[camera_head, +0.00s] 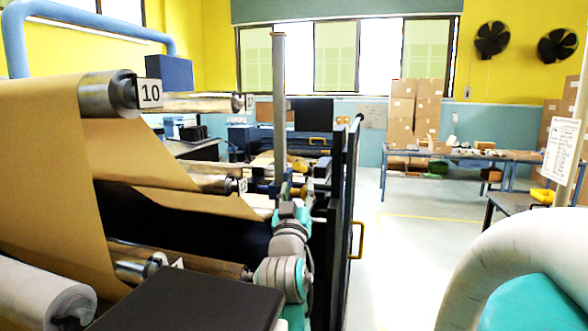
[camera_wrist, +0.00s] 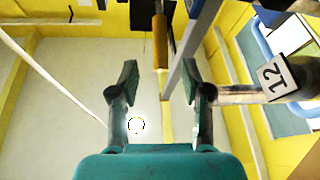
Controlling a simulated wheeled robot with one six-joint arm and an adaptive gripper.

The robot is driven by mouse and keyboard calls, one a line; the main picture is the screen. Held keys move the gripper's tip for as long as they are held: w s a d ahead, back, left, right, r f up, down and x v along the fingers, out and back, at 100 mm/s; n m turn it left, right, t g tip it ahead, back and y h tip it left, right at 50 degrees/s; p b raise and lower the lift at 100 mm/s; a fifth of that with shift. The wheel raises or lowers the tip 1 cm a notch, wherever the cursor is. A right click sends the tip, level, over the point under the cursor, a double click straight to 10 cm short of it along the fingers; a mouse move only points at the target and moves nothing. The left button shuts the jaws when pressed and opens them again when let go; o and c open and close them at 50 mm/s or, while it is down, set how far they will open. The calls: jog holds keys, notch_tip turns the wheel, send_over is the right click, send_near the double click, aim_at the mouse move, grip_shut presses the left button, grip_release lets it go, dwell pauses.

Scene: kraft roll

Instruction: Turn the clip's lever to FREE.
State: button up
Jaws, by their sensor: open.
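My gripper (camera_wrist: 159,76) is open in the wrist view, with green pads on its two fingers and nothing held. A yellow-orange bar (camera_wrist: 160,42), perhaps the clip's lever, lies beyond the fingertips and lines up with the gap between them. I cannot tell its distance or any FREE mark. A long grey post (camera_wrist: 190,65) runs beside it, near the right finger. In the head view, my turquoise and grey arm stands beside the machine. The fingers cannot be made out clearly there, and the clip is not clearly seen.
Brown kraft paper (camera_head: 50,150) runs over rollers at the left, one tagged 10 (camera_head: 150,94). An upright metal post (camera_head: 279,100) stands behind my arm. A roller tagged 12 (camera_wrist: 278,77) is right of my gripper. Floor to the right of the machine is clear.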

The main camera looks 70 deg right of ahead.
aim_at(300, 167)
jog(key=x, duration=0.9)
jog(key=shift+d+r, duration=0.1)
grip_shut()
